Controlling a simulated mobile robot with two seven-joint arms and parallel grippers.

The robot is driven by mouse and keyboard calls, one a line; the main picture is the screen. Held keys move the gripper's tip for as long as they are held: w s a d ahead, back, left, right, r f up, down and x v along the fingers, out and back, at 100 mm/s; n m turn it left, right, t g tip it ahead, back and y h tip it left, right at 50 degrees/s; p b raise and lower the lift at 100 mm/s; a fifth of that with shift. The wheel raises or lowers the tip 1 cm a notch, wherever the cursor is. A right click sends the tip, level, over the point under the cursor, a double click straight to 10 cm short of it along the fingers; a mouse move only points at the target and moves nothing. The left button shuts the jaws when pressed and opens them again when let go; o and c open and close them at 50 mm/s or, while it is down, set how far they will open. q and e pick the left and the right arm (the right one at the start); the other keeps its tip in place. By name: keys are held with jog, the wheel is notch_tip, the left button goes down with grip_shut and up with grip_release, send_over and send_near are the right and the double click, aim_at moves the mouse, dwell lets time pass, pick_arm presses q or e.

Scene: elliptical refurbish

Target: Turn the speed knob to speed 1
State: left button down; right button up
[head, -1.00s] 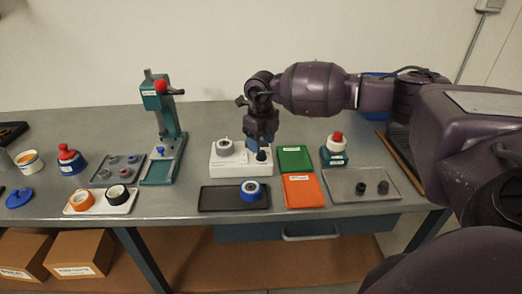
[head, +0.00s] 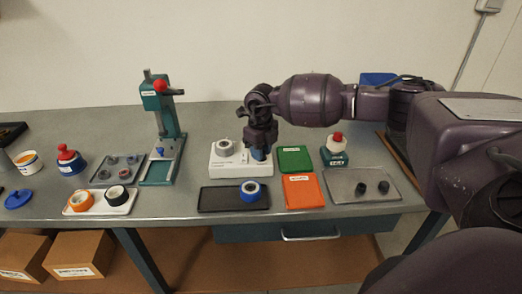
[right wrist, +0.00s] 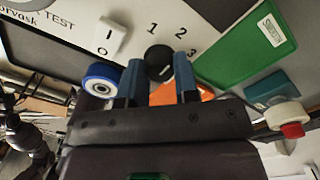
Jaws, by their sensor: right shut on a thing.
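The white test machine (head: 226,168) stands on the bench with a grey round part on its left side. Its black speed knob (right wrist: 158,62) shows in the right wrist view, with the printed numbers 1, 2 and 3 curving around it. My right gripper (right wrist: 159,85) points down at the machine, its two blue fingers on either side of the knob and shut on it. In the head view the right gripper (head: 259,153) hides the knob. My left gripper is not in view.
A green tray (head: 295,158) and an orange tray (head: 303,190) lie just right of the machine. A black tray (head: 220,199) with a blue-rimmed wheel (head: 250,191) lies in front. A teal press (head: 161,130) stands to the left.

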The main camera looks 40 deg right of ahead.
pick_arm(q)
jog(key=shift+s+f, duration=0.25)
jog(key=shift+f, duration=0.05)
pick_arm(e)
jog(key=shift+n, duration=1)
jog(key=n+b, duration=0.1)
jog(key=n, duration=0.1)
jog(key=shift+f+n, duration=0.1)
jog(key=shift+n, duration=1.3)
pick_arm(q)
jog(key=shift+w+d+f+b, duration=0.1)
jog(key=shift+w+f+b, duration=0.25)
jog(key=shift+b, duration=0.15)
pick_arm(e)
jog(key=shift+n, duration=1.1)
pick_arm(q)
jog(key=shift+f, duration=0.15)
pick_arm(e)
jog(key=o, duration=0.9)
